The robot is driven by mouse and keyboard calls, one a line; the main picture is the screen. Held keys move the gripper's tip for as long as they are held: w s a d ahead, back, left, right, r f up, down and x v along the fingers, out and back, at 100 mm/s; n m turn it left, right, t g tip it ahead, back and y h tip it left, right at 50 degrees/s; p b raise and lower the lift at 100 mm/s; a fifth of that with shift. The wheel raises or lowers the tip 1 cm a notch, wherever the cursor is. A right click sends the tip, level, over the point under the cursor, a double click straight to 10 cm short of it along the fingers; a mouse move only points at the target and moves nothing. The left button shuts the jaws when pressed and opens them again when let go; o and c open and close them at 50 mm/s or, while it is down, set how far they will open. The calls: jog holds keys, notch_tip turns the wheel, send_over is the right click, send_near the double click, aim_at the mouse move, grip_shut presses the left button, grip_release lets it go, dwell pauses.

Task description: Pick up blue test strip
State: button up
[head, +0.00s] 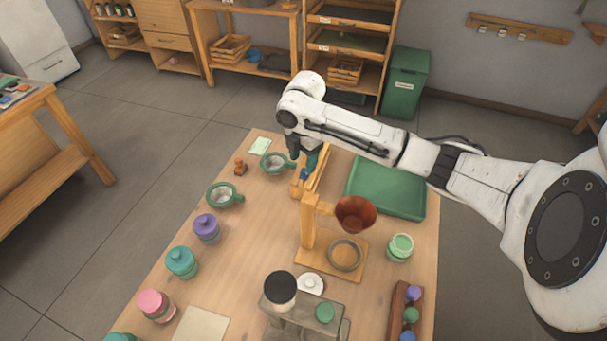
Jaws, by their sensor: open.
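My gripper (309,164) points down over the far middle of the wooden table (262,236). It is open, though its fingers are small and partly hidden here. A small blue piece (305,174), perhaps the blue test strip, shows right at the fingertips, by a narrow wooden holder (320,176). I cannot tell whether the fingers touch it. My wrist hides part of the holder.
Green-rimmed bowls with handles (224,194) stand left of the gripper. A green tray (386,188) lies to the right. A wooden stand (308,222) with a brown funnel (356,213) rises in front. Lidded jars (181,263) line the left edge.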

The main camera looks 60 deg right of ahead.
aim_at(305, 170)
jog(key=shift+s+d+f+p, duration=0.1)
jog(key=shift+f+p, duration=0.1)
jog(key=shift+f, duration=0.9)
jog(key=shift+s+d+f+p, duration=0.1)
jog(key=shift+f+p, duration=0.1)
jog(key=shift+f, duration=0.9)
grip_shut()
